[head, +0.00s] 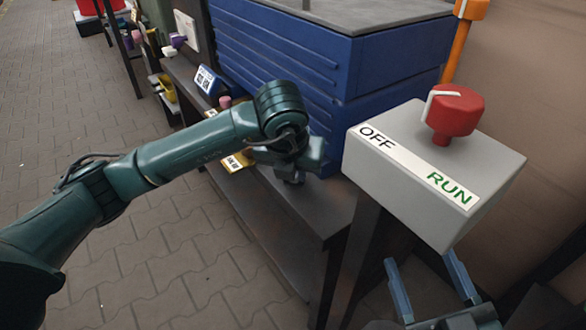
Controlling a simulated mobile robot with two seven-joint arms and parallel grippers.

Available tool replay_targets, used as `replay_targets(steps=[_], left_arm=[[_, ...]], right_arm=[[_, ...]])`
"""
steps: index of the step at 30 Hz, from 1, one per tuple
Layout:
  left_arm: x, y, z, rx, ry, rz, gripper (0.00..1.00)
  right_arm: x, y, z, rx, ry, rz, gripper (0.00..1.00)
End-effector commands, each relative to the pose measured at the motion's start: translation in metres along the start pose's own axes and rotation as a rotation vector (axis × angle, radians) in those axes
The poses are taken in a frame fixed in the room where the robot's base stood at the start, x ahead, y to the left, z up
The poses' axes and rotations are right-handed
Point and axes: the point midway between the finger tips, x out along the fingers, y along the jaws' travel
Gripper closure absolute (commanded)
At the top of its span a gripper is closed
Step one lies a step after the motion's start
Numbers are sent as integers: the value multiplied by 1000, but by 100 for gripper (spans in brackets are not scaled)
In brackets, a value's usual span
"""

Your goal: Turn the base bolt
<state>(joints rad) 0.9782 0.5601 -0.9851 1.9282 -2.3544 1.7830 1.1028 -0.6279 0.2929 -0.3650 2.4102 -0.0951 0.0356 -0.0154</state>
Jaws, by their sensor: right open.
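I cannot make out a base bolt in the head view. My right gripper (426,265) is at the lower right, below the grey control box. Its two blue fingers are spread apart with nothing between them. My left arm reaches in from the left, and its gripper (293,180) hangs low over the dark bench by the blue drawer cabinet. Its fingers are mostly hidden by the wrist, so its opening does not show.
A grey box (405,195) marked OFF and RUN carries a red knob (455,112) with a white pointer. A blue cabinet (290,60) stands on the dark bench (275,215). Small bins and labels line the bench's far end. The paved floor (75,95) at left is clear.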

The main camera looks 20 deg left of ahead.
Motion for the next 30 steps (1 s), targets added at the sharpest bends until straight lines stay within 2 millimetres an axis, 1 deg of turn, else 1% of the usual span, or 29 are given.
replay_targets(steps=[9, 10, 18, 26, 29, 30], left_arm=[[0, 0, 0, -1, 1, 1, 100], [0, 0, 0, -1, 1, 1, 78], [0, 0, 0, 0, 1, 0, 57], [-2, 0, 0, 0, 0, 0, 57], [-12, 0, 1, 0, -1, -2, 57], [-18, 0, 1, 1, -1, -1, 57]], right_arm=[[0, 0, 0, 1, 0, 0, 36], [0, 0, 0, 1, 0, 0, 36], [0, 0, 0, 1, 1, -1, 36], [0, 0, -2, 0, 2, -1, 36], [1, 0, -6, -5, 4, -1, 36], [1, 0, -8, -9, 5, -1, 36]])
